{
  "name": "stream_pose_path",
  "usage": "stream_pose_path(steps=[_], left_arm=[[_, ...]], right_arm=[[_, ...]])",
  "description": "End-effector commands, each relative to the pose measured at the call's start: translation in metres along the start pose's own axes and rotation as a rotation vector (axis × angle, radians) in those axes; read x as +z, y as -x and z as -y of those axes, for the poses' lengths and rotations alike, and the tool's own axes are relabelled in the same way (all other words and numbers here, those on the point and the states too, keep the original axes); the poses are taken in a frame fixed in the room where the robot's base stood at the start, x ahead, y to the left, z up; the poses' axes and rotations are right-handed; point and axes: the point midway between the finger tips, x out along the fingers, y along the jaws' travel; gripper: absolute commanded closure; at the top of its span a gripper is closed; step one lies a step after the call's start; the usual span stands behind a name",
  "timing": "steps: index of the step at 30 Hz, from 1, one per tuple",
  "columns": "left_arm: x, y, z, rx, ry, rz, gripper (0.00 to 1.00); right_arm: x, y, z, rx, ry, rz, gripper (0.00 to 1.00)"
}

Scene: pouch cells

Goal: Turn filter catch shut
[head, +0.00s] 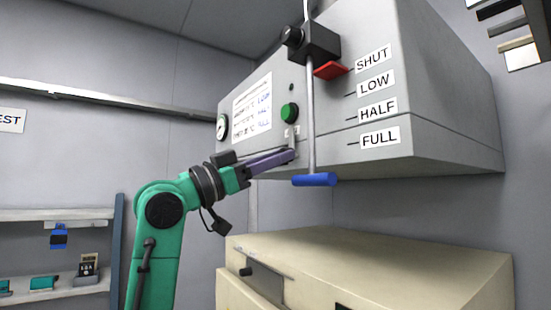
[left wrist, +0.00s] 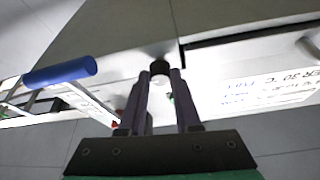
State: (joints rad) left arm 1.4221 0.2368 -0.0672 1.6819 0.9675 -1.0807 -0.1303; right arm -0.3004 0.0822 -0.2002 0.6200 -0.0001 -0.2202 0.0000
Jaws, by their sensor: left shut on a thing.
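My left gripper (head: 290,156) reaches in from the left to the lower front edge of the grey wall cabinet (head: 440,110), just below the green button (head: 289,112). In the left wrist view, my left gripper (left wrist: 160,76) has its fingers closed on a small dark round-ended piece, which I take as the filter catch (left wrist: 160,67). A thin grey upright piece shows just above the fingertips in the head view. The catch is mostly hidden by the fingers, and its turn angle cannot be told. My right gripper is in neither view.
A hanging rod with a blue handle (head: 314,180) is close right of my left gripper; it also shows in the left wrist view (left wrist: 60,73). A red pointer (head: 331,70) is near the SHUT label. A cream cabinet (head: 400,265) stands below. A shelf (head: 55,214) is at left.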

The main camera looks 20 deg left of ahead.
Motion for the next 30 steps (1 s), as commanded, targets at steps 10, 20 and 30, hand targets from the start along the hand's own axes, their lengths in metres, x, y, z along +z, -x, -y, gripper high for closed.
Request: stream_pose_path(steps=[10, 20, 30], left_arm=[[0.001, 0.001, -0.002, -0.051, 0.121, -0.001, 1.00], [-0.001, 0.000, -0.004, -0.159, 0.382, -0.003, 1.00], [-0.004, -0.001, -0.006, -0.281, 0.682, -0.004, 1.00]], right_arm=[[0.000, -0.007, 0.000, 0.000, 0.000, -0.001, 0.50], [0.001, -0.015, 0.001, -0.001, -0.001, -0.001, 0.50], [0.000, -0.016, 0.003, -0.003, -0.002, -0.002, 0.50]])
